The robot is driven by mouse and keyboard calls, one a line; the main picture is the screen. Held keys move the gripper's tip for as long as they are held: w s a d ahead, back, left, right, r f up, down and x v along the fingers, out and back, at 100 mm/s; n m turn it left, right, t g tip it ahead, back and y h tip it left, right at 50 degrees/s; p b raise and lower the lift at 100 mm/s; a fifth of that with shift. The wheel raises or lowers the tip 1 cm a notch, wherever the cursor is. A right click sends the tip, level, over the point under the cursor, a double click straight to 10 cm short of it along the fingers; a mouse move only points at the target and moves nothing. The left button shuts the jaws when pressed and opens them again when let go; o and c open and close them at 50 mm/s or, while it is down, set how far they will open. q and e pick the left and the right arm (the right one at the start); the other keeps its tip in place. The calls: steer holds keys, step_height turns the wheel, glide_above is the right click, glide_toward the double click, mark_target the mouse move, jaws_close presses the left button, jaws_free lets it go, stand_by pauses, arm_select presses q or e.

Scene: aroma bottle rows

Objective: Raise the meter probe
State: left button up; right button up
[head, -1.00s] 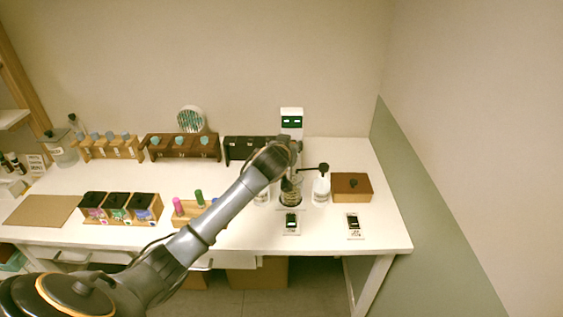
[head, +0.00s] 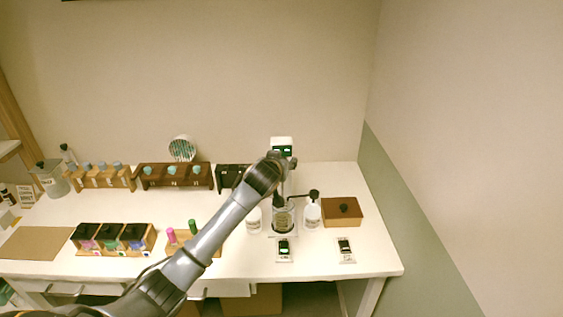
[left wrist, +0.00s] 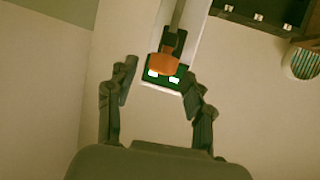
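The white meter (head: 283,142) with a green-lit screen stands at the back right of the table. In the left wrist view, its screen (left wrist: 178,78) is partly covered by an orange piece on a dark rod, which looks like the probe (left wrist: 165,63). My left gripper (head: 283,162) is in front of the meter, above a clear glass vessel (head: 284,217). The left wrist view shows its two fingers (left wrist: 158,92) spread wide, with the orange piece between them in the picture and no visible contact. In the head view the wrist hides much of the probe. My right gripper is in neither view.
White bottles (head: 312,214) flank the vessel closely; a dark arm with a round knob reaches over the right one. A brown box (head: 342,211) stands farther right. Two small display devices (head: 284,249) lie in front. Bottle racks (head: 176,177) line the back left.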

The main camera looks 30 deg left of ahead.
arm_select(q)
steer(key=shift+s, duration=0.1)
steer(key=v, duration=1.2)
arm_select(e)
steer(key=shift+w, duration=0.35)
arm_select(q)
steer(key=shift+a, duration=0.1)
